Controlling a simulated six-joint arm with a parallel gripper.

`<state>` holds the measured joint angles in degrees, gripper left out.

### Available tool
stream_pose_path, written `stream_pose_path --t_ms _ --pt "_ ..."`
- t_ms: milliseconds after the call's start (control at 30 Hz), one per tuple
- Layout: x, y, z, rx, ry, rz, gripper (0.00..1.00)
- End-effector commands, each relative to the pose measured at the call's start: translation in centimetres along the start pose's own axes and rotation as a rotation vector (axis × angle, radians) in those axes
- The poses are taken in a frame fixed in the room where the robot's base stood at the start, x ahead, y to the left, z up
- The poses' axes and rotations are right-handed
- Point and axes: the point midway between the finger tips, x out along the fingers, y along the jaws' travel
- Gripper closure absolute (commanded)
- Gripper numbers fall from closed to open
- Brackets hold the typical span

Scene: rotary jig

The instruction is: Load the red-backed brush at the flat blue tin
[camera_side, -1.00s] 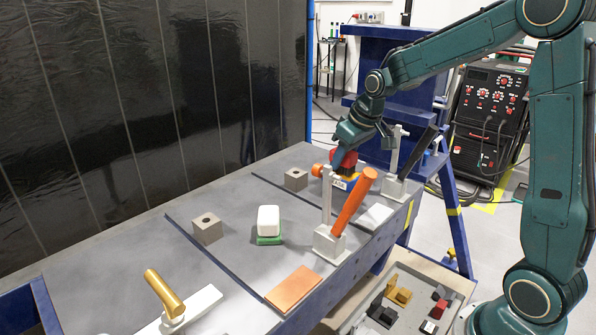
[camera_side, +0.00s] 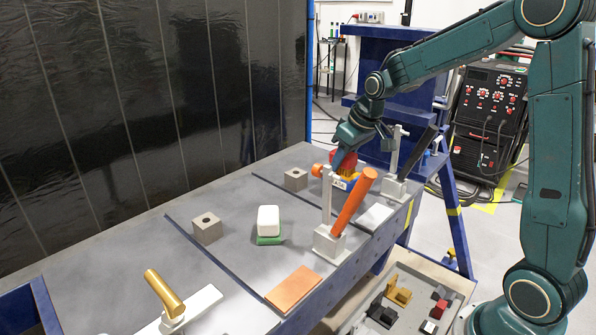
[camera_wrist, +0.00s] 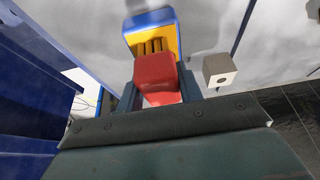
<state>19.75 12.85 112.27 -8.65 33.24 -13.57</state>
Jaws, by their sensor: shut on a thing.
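The red-backed brush (camera_wrist: 157,76) is between my gripper's fingers in the wrist view. My gripper (camera_side: 343,160) is shut on it at the far part of the bench. The flat blue tin (camera_wrist: 150,18) lies beyond the brush's red back in the wrist view, with a yellow inside that shows dark stripes. In the side view the tin (camera_side: 349,186) is partly hidden behind a grey post, directly below the brush. The brush's lower end is hidden, so I cannot tell whether it touches the tin's contents.
A clamp with an orange handle (camera_side: 353,212) stands close in front of the tin, and one with a black handle (camera_side: 420,152) stands behind to the right. Grey holed blocks (camera_side: 207,229) and a white-and-green block (camera_side: 268,222) stand left. An orange plate (camera_side: 293,289) lies nearer.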

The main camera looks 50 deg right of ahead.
Motion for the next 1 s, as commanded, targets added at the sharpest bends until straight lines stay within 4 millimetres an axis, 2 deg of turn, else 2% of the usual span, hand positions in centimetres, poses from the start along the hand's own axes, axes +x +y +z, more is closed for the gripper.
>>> stream_pose_path --t_ms 267,1000 --pt "-0.6 0.0 -0.2 0.000 -0.002 -0.001 0.82" --pt "-4.5 0.0 -1.9 0.001 0.000 0.001 0.82"
